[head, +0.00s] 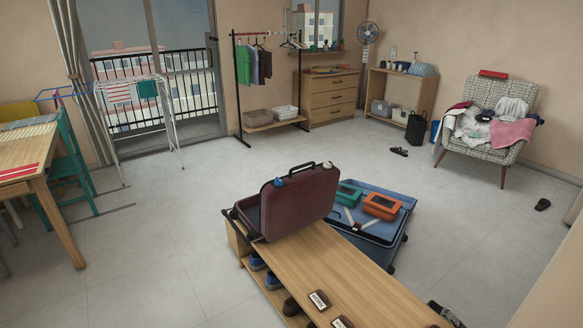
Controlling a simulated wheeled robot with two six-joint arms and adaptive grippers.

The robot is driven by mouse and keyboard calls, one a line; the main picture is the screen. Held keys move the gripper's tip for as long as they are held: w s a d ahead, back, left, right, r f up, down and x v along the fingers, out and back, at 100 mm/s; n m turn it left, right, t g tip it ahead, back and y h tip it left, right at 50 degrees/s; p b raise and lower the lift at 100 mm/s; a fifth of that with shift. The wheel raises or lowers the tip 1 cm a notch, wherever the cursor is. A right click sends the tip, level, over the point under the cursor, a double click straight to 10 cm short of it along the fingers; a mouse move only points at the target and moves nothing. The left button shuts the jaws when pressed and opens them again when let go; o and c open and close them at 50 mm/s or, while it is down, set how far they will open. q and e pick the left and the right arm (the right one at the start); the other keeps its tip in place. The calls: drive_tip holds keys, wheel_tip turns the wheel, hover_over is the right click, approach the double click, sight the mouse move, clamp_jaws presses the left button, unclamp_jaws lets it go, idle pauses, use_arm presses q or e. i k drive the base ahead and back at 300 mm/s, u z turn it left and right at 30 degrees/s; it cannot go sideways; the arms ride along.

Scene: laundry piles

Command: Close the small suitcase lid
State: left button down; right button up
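The small suitcase (252,214) is dark maroon and stands at the far end of the wooden bench (345,272). Its lid (300,200) is open and stands raised, tilted, with its outer face turned toward me and to the right. A dark handle (301,168) sits on the lid's upper edge. Part of the suitcase's inside shows at the left; the rest is hidden behind the lid. Neither of my grippers shows in the head view.
A large open blue suitcase (378,237) lies on the floor just right of the bench, with a green box (348,194) and an orange box (382,206) in it. Shoes (272,280) sit under the bench. Floor to the left is clear up to the table (55,215).

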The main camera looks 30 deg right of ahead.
sight(307, 196)
drive_tip(key=z, duration=0.4)
drive_tip(key=i, duration=0.85)
drive_tip(key=z, duration=0.7)
